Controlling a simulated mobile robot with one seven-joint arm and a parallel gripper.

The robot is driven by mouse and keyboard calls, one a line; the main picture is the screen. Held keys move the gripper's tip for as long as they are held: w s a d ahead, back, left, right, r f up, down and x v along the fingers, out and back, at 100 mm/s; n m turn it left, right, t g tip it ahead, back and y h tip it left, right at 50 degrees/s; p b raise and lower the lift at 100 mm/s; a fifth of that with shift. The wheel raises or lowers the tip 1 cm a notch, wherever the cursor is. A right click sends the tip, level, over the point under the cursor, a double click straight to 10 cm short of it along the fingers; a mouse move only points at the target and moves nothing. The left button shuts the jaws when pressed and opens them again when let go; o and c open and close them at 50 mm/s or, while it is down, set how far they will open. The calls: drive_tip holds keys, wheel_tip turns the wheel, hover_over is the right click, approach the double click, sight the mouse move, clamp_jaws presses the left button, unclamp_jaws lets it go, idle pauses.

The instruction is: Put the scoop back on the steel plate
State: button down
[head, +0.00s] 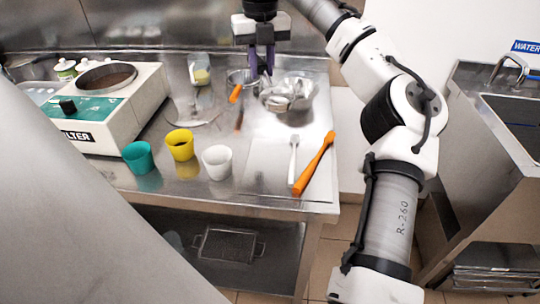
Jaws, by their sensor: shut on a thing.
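My gripper (262,72), with purple fingers, is at the back of the steel counter, just left of a metal bowl. It is shut on what looks like the scoop (235,94), a small metal head with an orange handle pointing down and left. The handle's reflection on the counter lies well below it, so it appears to be held up. The exact grip point is hard to see. A flat pale rectangular plate (265,168), seemingly the steel plate, lies at the counter's front right. A white spatula (293,158) and an orange spatula (314,164) lie on it.
The metal bowl (306,108) holds shiny utensils or contents. Teal (138,158), yellow (180,145) and white (217,161) cups stand front left. A clear container (199,72) stands at the back. A white-green machine (120,105) occupies the left. A sink (515,125) is at right.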

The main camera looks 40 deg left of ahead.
drive_tip(key=b, duration=0.1)
hover_over(263, 146)
wheel_tip(263, 146, down, 15)
drive_tip(key=shift+r, duration=0.1)
drive_tip(key=shift+f, duration=2.6)
drive_tip(key=shift+f, duration=0.1)
drive_tip(key=c, duration=1.3)
unclamp_jaws()
drive_tip(key=shift+o, duration=0.2)
wheel_tip(263, 146, up, 12)
